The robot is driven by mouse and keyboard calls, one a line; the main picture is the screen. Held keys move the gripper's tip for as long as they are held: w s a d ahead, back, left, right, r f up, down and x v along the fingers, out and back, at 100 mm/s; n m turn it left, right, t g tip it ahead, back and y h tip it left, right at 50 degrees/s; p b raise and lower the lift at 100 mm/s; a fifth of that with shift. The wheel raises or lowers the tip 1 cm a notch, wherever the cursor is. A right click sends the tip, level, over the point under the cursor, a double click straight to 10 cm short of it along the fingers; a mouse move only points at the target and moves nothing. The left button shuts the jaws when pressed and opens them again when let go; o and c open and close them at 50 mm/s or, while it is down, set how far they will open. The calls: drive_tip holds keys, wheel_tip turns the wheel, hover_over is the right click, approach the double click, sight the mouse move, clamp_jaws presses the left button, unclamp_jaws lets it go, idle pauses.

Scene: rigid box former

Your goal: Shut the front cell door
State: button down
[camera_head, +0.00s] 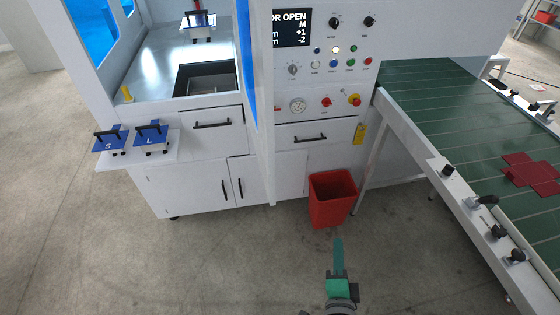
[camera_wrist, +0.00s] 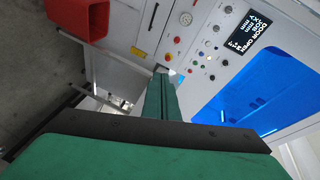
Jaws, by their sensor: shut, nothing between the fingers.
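The front cell door (camera_head: 262,110) appears as a white-framed panel with blue glazing, seen almost edge-on at the right side of the cell opening. It stands swung out, and the cell interior (camera_head: 155,60) is exposed. The display (camera_head: 291,28) reads "DOOR OPEN". In the wrist view a large blue pane (camera_wrist: 240,100) shows at the right, probably the door's glazing. My gripper (camera_head: 338,242), with green fingers, is shut and empty in front of the machine, right of the door and apart from it. The fingers (camera_wrist: 161,90) also show together in the wrist view.
A red bin (camera_head: 332,198) stands on the floor before the cabinet. A shelf with blue blocks marked S and L (camera_head: 130,148) juts out at left. A green conveyor (camera_head: 450,110) with red card extends right. The foreground floor is clear.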

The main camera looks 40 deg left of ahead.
drive_tip(key=w+a+r+n+g+y, duration=0.1)
drive_tip(key=a+r+n+g+y, duration=0.25)
drive_tip(key=r, duration=0.55)
drive_tip(key=w+a+r+n+g+y, duration=0.1)
drive_tip(key=a+r+g+y, duration=0.2)
drive_tip(key=a+r+y, duration=0.35)
drive_tip(key=a+r+h, duration=0.1)
drive_tip(key=a+r, duration=0.1)
drive_tip(key=a, duration=1)
drive_tip(key=shift+w, duration=0.15)
drive_tip(key=shift+w+r, duration=0.1)
